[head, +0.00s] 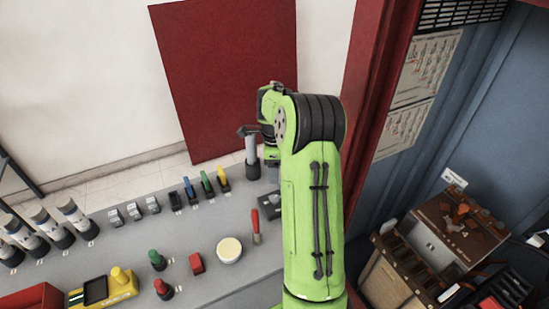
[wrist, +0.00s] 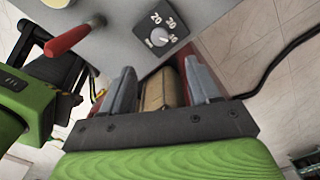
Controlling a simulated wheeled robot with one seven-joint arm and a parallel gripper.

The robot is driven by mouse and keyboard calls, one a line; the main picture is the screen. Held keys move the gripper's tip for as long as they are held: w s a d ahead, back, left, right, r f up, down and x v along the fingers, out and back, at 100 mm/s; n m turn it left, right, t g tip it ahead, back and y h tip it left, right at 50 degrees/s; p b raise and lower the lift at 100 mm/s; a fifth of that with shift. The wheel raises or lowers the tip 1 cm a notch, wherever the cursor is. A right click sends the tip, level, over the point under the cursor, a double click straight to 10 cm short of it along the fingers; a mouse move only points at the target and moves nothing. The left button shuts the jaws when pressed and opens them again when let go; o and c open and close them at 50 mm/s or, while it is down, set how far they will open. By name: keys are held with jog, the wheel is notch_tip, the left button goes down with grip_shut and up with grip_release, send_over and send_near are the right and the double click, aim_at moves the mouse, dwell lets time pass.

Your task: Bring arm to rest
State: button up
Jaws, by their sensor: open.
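My green arm (head: 312,220) stands in the right middle of the head view, with its dark joint at the top. There it hides most of my gripper. In the wrist view my gripper (wrist: 163,80) shows two grey fingers spread apart, with no object seen held between them. A brown ridged thing (wrist: 160,90) shows in the gap, seemingly beyond the fingers. A numbered dial (wrist: 160,37) on the grey panel lies ahead of the fingertips. A red-handled lever (wrist: 75,36) is up and left of them.
The grey bench (head: 215,285) holds a white round button (head: 229,250), a green knob (head: 156,259), a yellow device (head: 103,289) and several coloured levers. Brown crates (head: 410,265) stand at right. A red panel (head: 228,75) leans against the back wall.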

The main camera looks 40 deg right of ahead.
notch_tip(320, 180, up, 3)
jog(key=shift+r, duration=0.2)
dwell(0.4)
jog(key=s+a+r+n+t+h, duration=0.1)
jog(key=s+a+r+n, duration=0.2)
jog(key=a+r+n, duration=0.4)
jog(key=s+a+r+n+t+h, duration=0.1)
jog(key=s+a+r+n, duration=0.2)
jog(key=a+r+n, duration=0.45)
jog(key=s+a+f+n+t+y, duration=0.2)
jog(key=s+a+n+t, duration=0.1)
jog(key=s+a+n, duration=0.9)
jog(key=shift+s+f+n+t, duration=0.3)
jog(key=shift+s+n, duration=0.15)
jog(key=shift+s, duration=0.75)
